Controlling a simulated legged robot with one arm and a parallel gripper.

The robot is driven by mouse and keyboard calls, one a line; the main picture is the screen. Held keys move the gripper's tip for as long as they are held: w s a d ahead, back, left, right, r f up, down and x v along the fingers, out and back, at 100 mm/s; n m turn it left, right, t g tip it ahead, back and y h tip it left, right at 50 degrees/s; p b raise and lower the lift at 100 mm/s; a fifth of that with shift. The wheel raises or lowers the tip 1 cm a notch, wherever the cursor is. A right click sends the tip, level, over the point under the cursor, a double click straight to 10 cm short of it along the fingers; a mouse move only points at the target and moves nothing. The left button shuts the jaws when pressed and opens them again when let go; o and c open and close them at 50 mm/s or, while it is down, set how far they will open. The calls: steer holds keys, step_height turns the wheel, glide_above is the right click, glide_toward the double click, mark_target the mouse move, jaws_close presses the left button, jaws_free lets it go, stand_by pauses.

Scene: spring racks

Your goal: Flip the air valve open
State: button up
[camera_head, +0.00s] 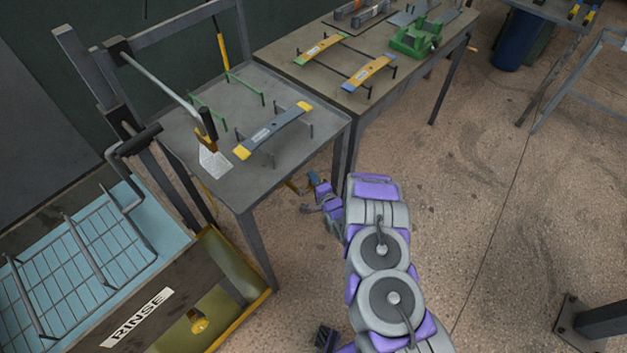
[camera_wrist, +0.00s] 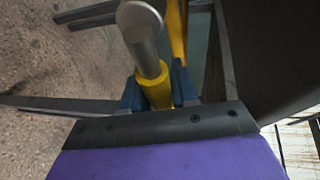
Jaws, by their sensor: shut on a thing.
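A handle (camera_wrist: 150,62) with a grey rounded end and a yellow collar, which looks like the air valve's lever, stands between the dark blue fingers of my gripper (camera_wrist: 157,88) in the wrist view. My gripper is shut on it at the yellow part. A yellow pipe (camera_wrist: 176,32) rises just behind it. In the head view my gripper (camera_head: 300,185) is low beside the metal table's legs, with a small orange-yellow bit at its tip. The valve body is hidden, so I cannot tell the lever's setting.
The grey table (camera_head: 190,128) with a blue-and-yellow spring piece stands just above my gripper. A second table (camera_head: 330,85) adjoins it. The rinse tank (camera_head: 140,318) with a wire basket is at the lower left.

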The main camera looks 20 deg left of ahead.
jaws_close()
steer(key=shift+r+n+t, duration=0.3)
stand_by(0.3)
steer(key=o, duration=0.7)
jaws_free()
